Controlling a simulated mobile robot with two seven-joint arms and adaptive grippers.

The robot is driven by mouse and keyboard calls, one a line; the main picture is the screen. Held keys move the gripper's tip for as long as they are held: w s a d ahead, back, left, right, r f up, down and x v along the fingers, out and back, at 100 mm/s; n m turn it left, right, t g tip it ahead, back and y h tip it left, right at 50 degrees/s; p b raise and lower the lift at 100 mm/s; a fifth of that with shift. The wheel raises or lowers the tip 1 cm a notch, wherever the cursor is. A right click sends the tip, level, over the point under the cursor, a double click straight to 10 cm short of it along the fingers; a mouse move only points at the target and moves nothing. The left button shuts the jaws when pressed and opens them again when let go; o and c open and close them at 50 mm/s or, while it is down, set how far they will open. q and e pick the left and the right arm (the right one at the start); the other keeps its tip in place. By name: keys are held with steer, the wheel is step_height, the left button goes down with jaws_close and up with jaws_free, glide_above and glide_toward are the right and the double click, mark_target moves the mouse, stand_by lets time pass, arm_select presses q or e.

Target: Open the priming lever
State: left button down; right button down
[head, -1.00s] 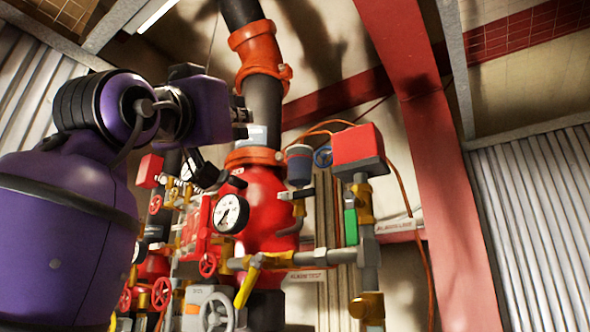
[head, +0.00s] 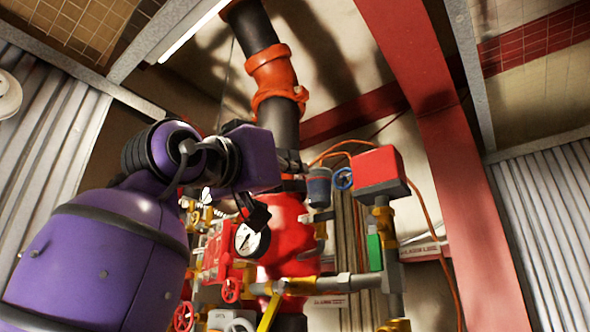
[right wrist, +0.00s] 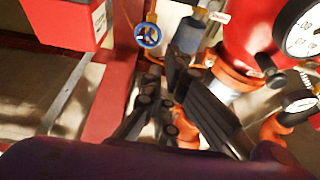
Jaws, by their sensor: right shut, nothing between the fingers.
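A yellow lever handle (head: 268,314) shows low in the head view below the red valve body (head: 288,225). I cannot tell whether it is the priming lever, as no readable label marks it. My right gripper (head: 297,172) is in front of the dark riser pipe just above the red valve body, far above the yellow handle. In the right wrist view my right gripper (right wrist: 168,85) has its dark fingers near the blue-grey cup (right wrist: 188,36) and the orange pipe collar (right wrist: 232,78). It is shut and empty. Whether it touches anything is unclear. My left gripper is not in view.
A red box (head: 375,172) stands right of the cup and the blue handwheel (head: 343,178). A pressure gauge (head: 252,240) and a red handwheel (head: 230,289) sit on the left. A red steel beam (head: 440,130) crosses the right. Orange cable runs behind the box.

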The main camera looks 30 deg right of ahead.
step_height(320, 180, up, 2)
steer(key=r+p, duration=0.1)
glide_above(324, 217)
steer(key=s+a, duration=0.2)
steer(key=f, duration=0.4)
steer(key=shift+w+a+f, duration=0.1)
steer(key=shift+a+f, duration=0.2)
steer(key=shift+f, duration=0.05)
steer(key=shift+w, duration=0.1)
